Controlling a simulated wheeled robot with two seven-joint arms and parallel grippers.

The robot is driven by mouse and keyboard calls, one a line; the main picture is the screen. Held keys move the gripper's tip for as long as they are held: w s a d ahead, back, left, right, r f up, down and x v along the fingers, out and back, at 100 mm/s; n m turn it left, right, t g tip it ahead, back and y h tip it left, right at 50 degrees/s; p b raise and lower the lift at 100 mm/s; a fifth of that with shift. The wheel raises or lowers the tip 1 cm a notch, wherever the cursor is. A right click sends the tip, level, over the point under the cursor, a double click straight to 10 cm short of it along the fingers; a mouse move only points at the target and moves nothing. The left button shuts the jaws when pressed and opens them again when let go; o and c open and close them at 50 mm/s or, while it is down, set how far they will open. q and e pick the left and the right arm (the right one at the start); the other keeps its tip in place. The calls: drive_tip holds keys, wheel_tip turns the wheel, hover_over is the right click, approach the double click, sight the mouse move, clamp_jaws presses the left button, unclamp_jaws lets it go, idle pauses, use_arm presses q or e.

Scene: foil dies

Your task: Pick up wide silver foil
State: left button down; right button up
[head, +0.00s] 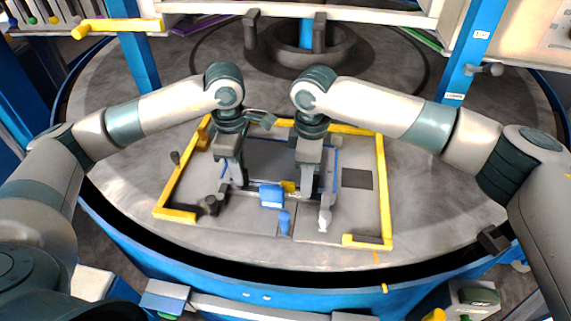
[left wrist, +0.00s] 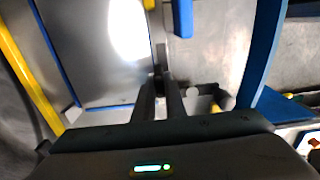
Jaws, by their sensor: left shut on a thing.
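The wide silver foil (left wrist: 85,45) shows in the left wrist view as a smooth shiny sheet with a bright glare and blue strips along its edges. In the head view a grey sheet (head: 272,158) lies between my two grippers, partly hidden by them. My left gripper (head: 240,184) points down at its left side. In the left wrist view its fingers (left wrist: 160,82) are close together at the sheet's edge, shut on it. My right gripper (head: 312,190) points down at the sheet's right side; its fingertips are too unclear to tell open from shut.
A yellow frame (head: 384,190) surrounds the work area on the round grey table (head: 440,190). A blue block (head: 271,196) and a small blue knob (head: 285,222) stand at the front middle. A dark square (head: 357,179) lies at the right. Blue posts (head: 470,50) flank the back.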

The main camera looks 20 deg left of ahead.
clamp_jaws()
drive_tip(key=shift+r, duration=0.15)
drive_tip(key=shift+r, duration=0.5)
wheel_tip(320, 180, up, 2)
drive_tip(key=shift+r, duration=0.1)
use_arm(q)
drive_tip(key=shift+a+f, duration=0.1)
drive_tip(key=shift+a, duration=0.05)
use_arm(e)
drive_tip(key=shift+w+d+r, duration=0.15)
drive_tip(key=shift+d, duration=0.45)
use_arm(q)
drive_tip(key=shift+s+d+f, duration=0.1)
drive_tip(key=shift+s+d, duration=0.1)
drive_tip(key=shift+s, duration=0.05)
use_arm(e)
drive_tip(key=w+d, duration=0.2)
drive_tip(key=d, duration=0.6)
drive_tip(key=w+d, duration=0.1)
drive_tip(key=d, duration=0.7)
drive_tip(key=shift+w+d+f, duration=0.2)
drive_tip(key=shift+w+d, duration=0.15)
drive_tip(key=shift+r, duration=0.15)
